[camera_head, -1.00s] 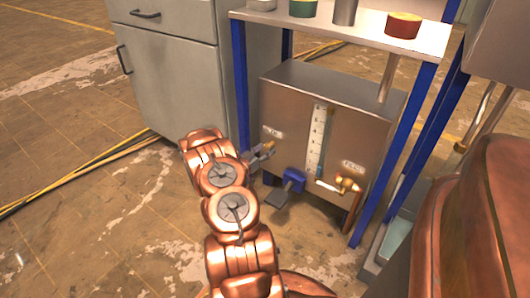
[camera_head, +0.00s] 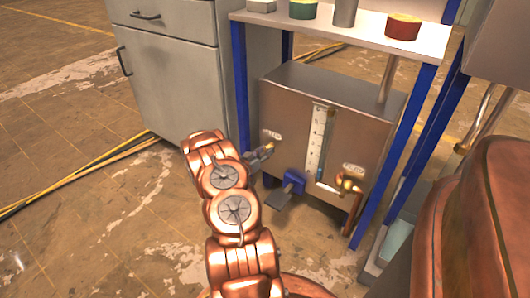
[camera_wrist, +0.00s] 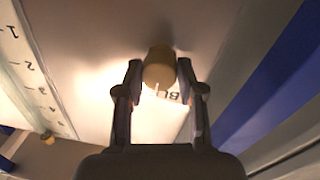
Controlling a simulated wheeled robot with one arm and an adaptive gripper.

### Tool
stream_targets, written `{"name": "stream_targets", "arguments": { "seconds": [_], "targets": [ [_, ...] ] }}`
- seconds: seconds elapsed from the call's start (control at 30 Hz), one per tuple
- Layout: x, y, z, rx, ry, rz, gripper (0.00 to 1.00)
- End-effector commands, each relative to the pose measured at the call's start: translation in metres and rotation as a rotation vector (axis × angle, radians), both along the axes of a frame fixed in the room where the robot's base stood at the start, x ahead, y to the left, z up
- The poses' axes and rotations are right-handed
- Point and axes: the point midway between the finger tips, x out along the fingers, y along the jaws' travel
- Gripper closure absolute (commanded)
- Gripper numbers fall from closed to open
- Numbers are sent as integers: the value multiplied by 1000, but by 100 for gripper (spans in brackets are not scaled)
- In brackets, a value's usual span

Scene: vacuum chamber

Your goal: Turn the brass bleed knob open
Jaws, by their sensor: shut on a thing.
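The brass bleed knob (camera_head: 269,147) is on the left of the grey metal box's front, below a small label. It also shows in the wrist view (camera_wrist: 159,67) as a round tan-brass knob between the two fingertips. Part of a label starting "BL" (camera_wrist: 172,96) shows beside it. My gripper (camera_head: 262,154) reaches the box from the left and is shut on the knob; in the wrist view its fingers (camera_wrist: 158,80) stand on either side of it. The knob's turn angle cannot be told.
The metal box (camera_head: 290,110) has an upright scale gauge (camera_head: 319,140), a blue-handled valve (camera_head: 291,183) close by my gripper, and a brass fitting (camera_head: 348,184) at right. Blue posts (camera_head: 240,85) and a shelf (camera_head: 340,30) frame it. A grey cabinet (camera_head: 170,80) stands left.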

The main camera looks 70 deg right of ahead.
Motion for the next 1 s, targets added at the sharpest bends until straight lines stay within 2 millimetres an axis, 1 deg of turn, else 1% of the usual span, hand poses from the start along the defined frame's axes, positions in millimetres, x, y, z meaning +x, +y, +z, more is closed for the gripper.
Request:
{"name": "stream_targets", "arguments": {
  "seconds": [0.47, 0.7, 1.0],
  "targets": [
    [0, 1, 2, -6, -42, 0, 97],
    [1, 0, 5, -24, -116, -1, 97],
    [0, 1, 3, -45, -216, 1, 97]
  ]
}}
